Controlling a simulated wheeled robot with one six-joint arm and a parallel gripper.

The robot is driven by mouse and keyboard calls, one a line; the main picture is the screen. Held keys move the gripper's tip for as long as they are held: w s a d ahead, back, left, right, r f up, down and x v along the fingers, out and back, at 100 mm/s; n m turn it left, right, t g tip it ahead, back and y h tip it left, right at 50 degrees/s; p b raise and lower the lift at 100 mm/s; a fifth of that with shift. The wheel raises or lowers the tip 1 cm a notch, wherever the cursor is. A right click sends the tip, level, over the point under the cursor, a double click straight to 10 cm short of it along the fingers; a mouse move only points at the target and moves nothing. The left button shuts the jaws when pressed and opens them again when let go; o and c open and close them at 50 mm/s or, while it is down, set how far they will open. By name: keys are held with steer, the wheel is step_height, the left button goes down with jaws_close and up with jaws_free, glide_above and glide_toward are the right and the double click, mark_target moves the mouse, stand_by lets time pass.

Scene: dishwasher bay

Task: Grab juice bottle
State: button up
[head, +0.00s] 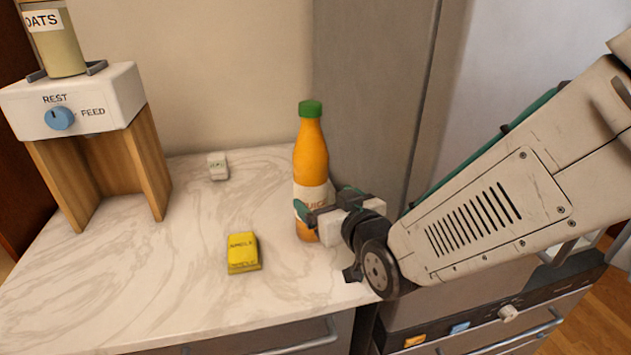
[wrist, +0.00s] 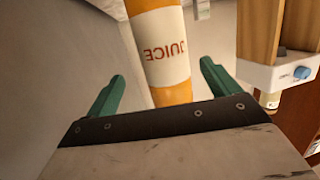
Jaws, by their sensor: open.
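The juice bottle (head: 311,160) is orange with a green cap and a white label, and stands upright on the marble counter. My gripper (head: 326,203) is at the bottle's lower label, coming from the right. In the wrist view the bottle (wrist: 163,50) rises between the two green fingers of my gripper (wrist: 160,85), which are spread apart with a gap on each side. The fingers are open and do not grip it. Part of the bottle's lower half is hidden behind the gripper in the head view.
A yellow box (head: 243,252) lies on the counter (head: 150,285) left of my gripper. A small white block (head: 217,167) lies farther back. A dispenser (head: 85,110) holding an oats jar (head: 57,45) stands at the left. A grey panel (head: 370,100) rises behind the bottle.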

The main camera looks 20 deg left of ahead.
mark_target(311, 188)
steer(key=x, duration=0.6)
steer(key=shift+a, duration=0.45)
steer(key=shift+c, duration=0.3)
steer(key=c, duration=1.7)
steer(key=shift+c, duration=0.2)
steer(key=shift+r, duration=0.1)
